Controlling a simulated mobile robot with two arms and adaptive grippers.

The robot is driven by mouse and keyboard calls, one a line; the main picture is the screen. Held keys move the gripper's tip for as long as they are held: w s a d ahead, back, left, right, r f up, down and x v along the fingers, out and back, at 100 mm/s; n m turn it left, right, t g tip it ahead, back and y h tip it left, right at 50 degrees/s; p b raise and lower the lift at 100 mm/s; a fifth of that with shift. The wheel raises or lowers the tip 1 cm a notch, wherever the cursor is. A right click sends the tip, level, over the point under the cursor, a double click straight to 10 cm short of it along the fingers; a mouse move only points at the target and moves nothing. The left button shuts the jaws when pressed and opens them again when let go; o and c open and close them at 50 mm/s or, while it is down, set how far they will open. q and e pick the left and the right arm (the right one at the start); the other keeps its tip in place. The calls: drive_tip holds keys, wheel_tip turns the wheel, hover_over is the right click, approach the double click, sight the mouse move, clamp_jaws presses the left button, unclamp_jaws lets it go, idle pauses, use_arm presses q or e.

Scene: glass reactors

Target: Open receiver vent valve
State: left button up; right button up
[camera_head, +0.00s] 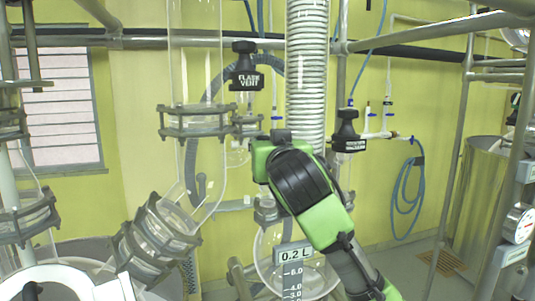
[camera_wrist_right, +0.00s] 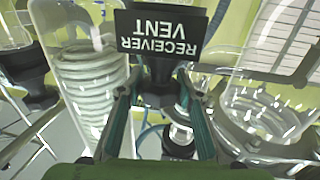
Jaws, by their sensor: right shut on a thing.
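In the right wrist view, the black receiver vent valve handle (camera_wrist_right: 168,35) shows its white label "RECEIVER VENT" upside down. The two fingers of my right gripper (camera_wrist_right: 158,92) lie on either side of the handle's lower part and are shut on it. In the head view, my green and black right arm reaches up to the middle and covers its own fingers and most of this valve. The exact turn of the valve cannot be told. My left gripper is not in view.
A black "FLASK VENT" valve (camera_head: 245,70) is up and left of my right arm. Another black labelled valve (camera_head: 348,134) is to its right. A glass coil condenser (camera_head: 307,75) stands behind. Metal pipes surround the glassware.

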drive_tip(key=n+g+y+p, duration=0.1)
drive_tip(key=n+y, duration=0.1)
drive_tip(key=y, duration=0.2)
drive_tip(key=shift+d+r+n, duration=0.1)
drive_tip(key=shift+n, duration=0.2)
drive_tip(key=shift+n+g+y+p, duration=0.9)
drive_tip(key=shift+n+y, duration=0.2)
drive_tip(key=shift+y, duration=0.4)
drive_tip(key=o, duration=0.8)
drive_tip(key=shift+o, duration=0.2)
drive_tip(key=shift+s, duration=0.1)
drive_tip(key=shift+s, duration=0.1)
drive_tip(key=v, duration=1.1)
drive_tip(key=shift+s+d, duration=0.25)
drive_tip(key=shift+d, duration=0.1)
